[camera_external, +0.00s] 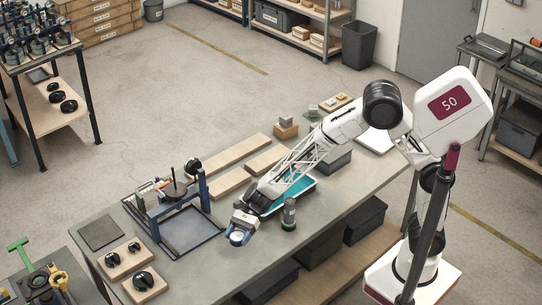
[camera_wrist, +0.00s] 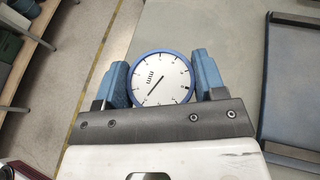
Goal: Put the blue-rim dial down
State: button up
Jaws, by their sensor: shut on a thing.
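The blue-rim dial (camera_wrist: 161,82) has a white round face with black marks, a thin black hand and a blue rim. In the wrist view it sits between the two blue fingers of my gripper (camera_wrist: 162,85), which are shut on its sides. In the external view my gripper (camera_external: 240,238) holds the dial (camera_external: 237,238) by the front edge of the grey workbench (camera_external: 210,262). I cannot tell how high the dial is above the bench top.
A blue-framed stand (camera_external: 185,225) with a dark base is left of my gripper; its tray edge shows in the wrist view (camera_wrist: 262,90). A grey-green cylinder (camera_external: 289,214) stands to the right. Wooden blocks with black parts (camera_external: 145,285) lie front left. The bench's front edge is close.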

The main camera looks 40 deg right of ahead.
jog(key=shift+n+g, duration=0.4)
jog(key=v, duration=0.4)
jog(key=shift+w+d+r, duration=0.15)
jog(key=shift+w+r, duration=0.05)
jog(key=shift+w, duration=0.3)
send_over(242, 248)
jog(key=shift+f, duration=3.15)
jog(key=shift+f, duration=1.85)
jog(key=shift+f, duration=0.2)
jog(key=o, duration=1)
jog(key=shift+c, duration=0.2)
jog(key=shift+r, duration=0.15)
